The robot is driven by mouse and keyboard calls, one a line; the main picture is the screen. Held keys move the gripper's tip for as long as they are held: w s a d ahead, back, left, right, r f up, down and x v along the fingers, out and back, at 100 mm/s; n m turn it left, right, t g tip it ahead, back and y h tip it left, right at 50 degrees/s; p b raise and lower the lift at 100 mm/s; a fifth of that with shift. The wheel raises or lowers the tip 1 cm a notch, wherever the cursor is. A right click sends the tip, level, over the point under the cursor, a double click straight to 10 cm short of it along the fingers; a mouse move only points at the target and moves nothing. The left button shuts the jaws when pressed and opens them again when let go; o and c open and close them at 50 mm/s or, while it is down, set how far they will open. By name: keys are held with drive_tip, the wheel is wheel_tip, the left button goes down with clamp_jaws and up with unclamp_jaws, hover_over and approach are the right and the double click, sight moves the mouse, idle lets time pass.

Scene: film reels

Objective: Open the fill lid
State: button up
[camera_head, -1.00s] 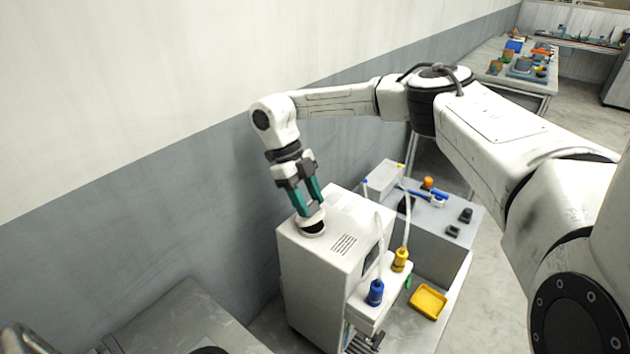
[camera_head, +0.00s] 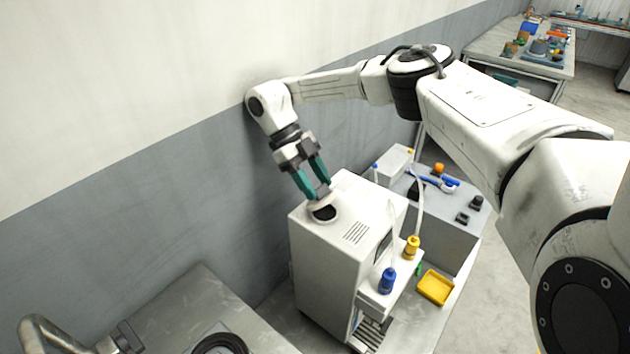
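The white box-shaped machine (camera_head: 330,262) stands against the wall. On its top, near the back left corner, is a round fill opening (camera_head: 324,213) with a dark inside and a pale rim. A small white piece, apparently the fill lid (camera_head: 322,193), shows at the opening's far edge, right by my fingertips. My gripper (camera_head: 319,190) points down at it with its two teal fingers apart. The view is too small to tell whether the fingers hold the lid or only touch it.
A grey bench (camera_head: 212,310) is at the lower left. The wall (camera_head: 190,190) is close behind my gripper.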

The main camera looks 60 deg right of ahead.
drive_tip(key=o, duration=0.4)
drive_tip(key=shift+r, duration=0.1)
drive_tip(key=shift+r, duration=0.25)
wheel_tip(320, 180, up, 3)
drive_tip(key=shift+f, duration=0.2)
drive_tip(key=s+a+r+b, duration=0.2)
drive_tip(key=s+a+r, duration=0.4)
drive_tip(key=s+r, duration=0.3)
drive_tip(key=s, duration=0.3)
drive_tip(key=shift+s+r, duration=0.35)
